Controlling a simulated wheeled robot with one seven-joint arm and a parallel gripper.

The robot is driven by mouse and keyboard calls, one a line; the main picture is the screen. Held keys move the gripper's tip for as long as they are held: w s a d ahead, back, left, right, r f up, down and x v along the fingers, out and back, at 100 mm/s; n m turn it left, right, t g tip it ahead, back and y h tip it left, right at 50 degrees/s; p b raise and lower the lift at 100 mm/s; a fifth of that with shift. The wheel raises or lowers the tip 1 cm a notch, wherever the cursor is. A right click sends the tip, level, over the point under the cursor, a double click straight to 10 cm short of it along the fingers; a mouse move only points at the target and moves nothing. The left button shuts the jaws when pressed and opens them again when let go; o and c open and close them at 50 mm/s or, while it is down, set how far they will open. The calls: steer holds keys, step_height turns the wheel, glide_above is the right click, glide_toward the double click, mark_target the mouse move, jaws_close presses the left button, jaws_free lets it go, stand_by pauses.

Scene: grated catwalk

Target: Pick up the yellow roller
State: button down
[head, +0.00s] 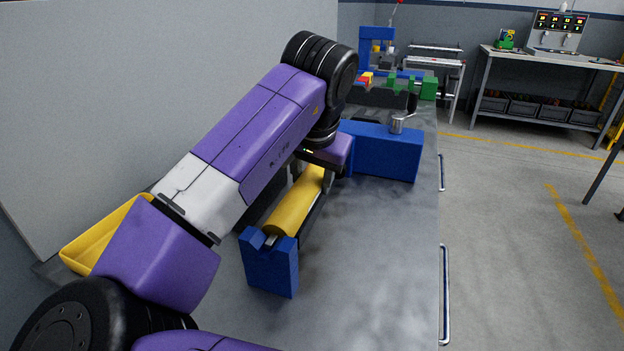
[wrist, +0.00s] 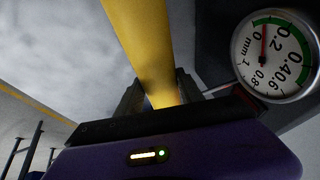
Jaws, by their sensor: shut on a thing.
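The yellow roller (head: 298,203) lies lengthwise at the bench's left side. Its near end, with a grey shaft tip, is at the notch of a small blue V-block (head: 270,265); I cannot tell whether it rests there or is just clear. My gripper (head: 318,178) is shut on the roller toward its far end, partly hidden by my arm. In the wrist view the roller (wrist: 143,45) runs between the two dark fingers of my gripper (wrist: 160,95). The roller's far end is hidden.
A large blue block (head: 385,150) with a metal knob stands just beyond my gripper. A dial gauge (wrist: 272,56) is close to the gripper. A yellow bin (head: 105,235) sits at left by the grey panel (head: 130,90). The bench's right front (head: 375,270) is clear.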

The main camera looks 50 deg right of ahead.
mark_target(312, 172)
step_height(312, 172, up, 20)
steer(key=p, duration=0.3)
steer(key=shift+p, duration=0.35)
stand_by(0.6)
